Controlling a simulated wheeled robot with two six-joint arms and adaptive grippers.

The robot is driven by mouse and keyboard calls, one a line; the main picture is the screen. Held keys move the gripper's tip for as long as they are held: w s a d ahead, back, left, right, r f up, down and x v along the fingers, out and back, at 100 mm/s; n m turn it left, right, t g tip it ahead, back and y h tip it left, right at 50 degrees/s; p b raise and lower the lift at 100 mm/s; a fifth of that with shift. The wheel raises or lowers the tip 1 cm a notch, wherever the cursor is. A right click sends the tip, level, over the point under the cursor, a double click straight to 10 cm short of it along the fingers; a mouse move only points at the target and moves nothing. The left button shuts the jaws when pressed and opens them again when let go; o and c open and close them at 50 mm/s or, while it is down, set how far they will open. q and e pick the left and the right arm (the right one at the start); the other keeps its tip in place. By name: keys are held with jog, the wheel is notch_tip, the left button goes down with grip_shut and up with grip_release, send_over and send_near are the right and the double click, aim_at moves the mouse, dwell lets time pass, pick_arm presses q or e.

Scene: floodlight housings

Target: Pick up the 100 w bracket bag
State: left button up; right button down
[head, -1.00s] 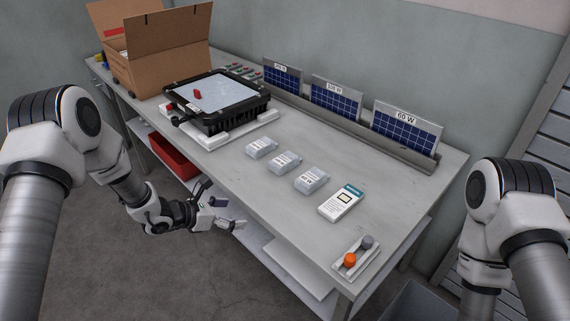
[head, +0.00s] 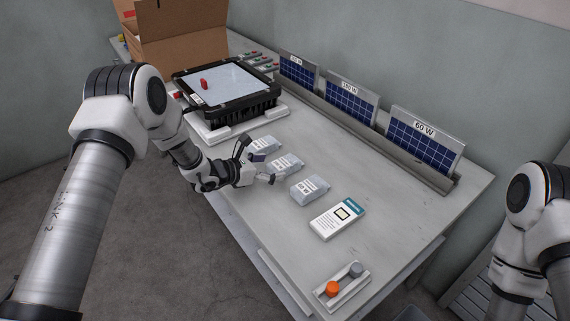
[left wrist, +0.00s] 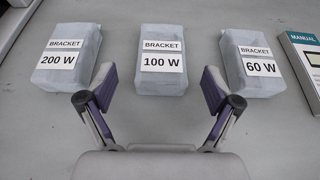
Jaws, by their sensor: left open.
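The 100 W bracket bag (left wrist: 162,80) lies in the middle of the left wrist view, a pale grey packet labelled "BRACKET 100 W". In the head view it is the middle bag (head: 286,165) of the row of three. My left gripper (head: 262,165) is open and empty beside it on the table's front side. In the left wrist view its fingertips (left wrist: 158,88) are spread to either side of the bag's near end. The 200 W bag (left wrist: 70,62) is left of it and the 60 W bag (left wrist: 253,68) is right. My right gripper is out of view.
A manual box (head: 337,219) lies right of the bags, and a small tray (head: 342,288) with orange and grey knobs is nearer. A floodlight housing (head: 225,95) stands at the left. Solar panels (head: 425,140) stand in a rail behind. Bare table lies between bags and rail.

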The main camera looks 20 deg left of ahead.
aim_at(275, 167)
pick_arm(q)
jog(key=x, duration=0.3)
jog(key=shift+w+d+f, duration=0.1)
jog(key=shift+d+f, duration=0.1)
jog(key=shift+a+r, duration=0.1)
jog(key=shift+c, duration=1)
jog(key=c, duration=1.2)
jog(key=shift+o, duration=0.2)
